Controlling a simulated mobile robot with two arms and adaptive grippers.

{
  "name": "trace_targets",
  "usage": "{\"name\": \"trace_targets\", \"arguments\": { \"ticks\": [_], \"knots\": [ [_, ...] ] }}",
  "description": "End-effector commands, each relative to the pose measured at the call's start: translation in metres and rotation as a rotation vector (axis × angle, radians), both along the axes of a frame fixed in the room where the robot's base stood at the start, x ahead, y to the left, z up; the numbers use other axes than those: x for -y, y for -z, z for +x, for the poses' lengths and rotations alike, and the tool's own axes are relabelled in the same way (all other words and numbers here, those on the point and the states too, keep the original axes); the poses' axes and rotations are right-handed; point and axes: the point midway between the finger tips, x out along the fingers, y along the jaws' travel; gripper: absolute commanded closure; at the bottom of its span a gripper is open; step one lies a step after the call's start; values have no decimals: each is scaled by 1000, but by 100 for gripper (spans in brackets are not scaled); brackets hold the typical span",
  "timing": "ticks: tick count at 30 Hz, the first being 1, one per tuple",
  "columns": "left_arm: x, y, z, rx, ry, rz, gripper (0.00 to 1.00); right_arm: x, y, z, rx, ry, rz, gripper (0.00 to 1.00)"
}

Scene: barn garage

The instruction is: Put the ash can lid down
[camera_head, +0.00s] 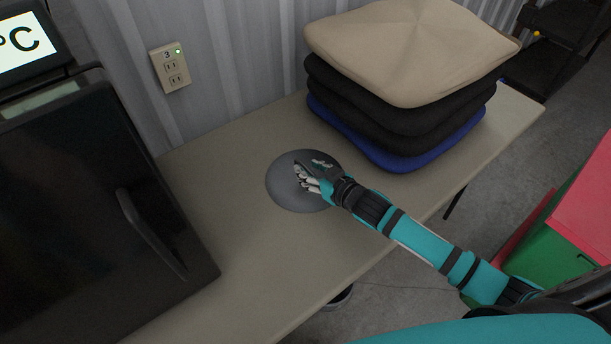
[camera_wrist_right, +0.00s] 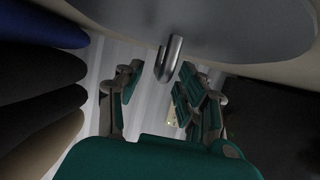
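The ash can lid (camera_head: 285,197) is a round grey disc lying flat on the table, between the dark box and the cushion stack. My right gripper (camera_head: 312,168) is over the lid's middle, with its fingers apart. In the right wrist view, the lid (camera_wrist_right: 220,22) fills the top edge. Its bent metal handle (camera_wrist_right: 168,60) projects from it into the gap between the spread fingers (camera_wrist_right: 160,88), and no finger is seen closed on it. My left gripper is not in view.
A dark box-like appliance (camera_head: 80,210) stands on the table (camera_head: 245,245) at left. Stacked cushions (camera_head: 410,60) are at the back right. A wall outlet (camera_head: 171,68) is behind. Bare tabletop lies in front of the lid. A red and green box (camera_head: 570,215) stands at right.

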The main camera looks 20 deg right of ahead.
Motion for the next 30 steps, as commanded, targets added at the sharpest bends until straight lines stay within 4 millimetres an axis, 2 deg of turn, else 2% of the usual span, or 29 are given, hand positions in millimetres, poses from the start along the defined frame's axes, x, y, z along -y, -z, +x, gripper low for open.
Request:
{"name": "trace_targets", "arguments": {
  "ticks": [1, 5, 13, 22, 30],
  "knots": [
    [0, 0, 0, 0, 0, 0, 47, -3, 1, 8, 1, 0, 1, 62],
    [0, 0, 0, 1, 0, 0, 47, -7, 6, 19, 1, -1, 1, 62],
    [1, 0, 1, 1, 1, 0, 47, -8, 8, 21, 0, -1, 0, 62],
    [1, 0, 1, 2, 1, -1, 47, -8, 8, 20, 0, -1, 0, 100],
    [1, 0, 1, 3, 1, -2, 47, -8, 7, 21, 1, -1, 1, 100]
  ]
}}
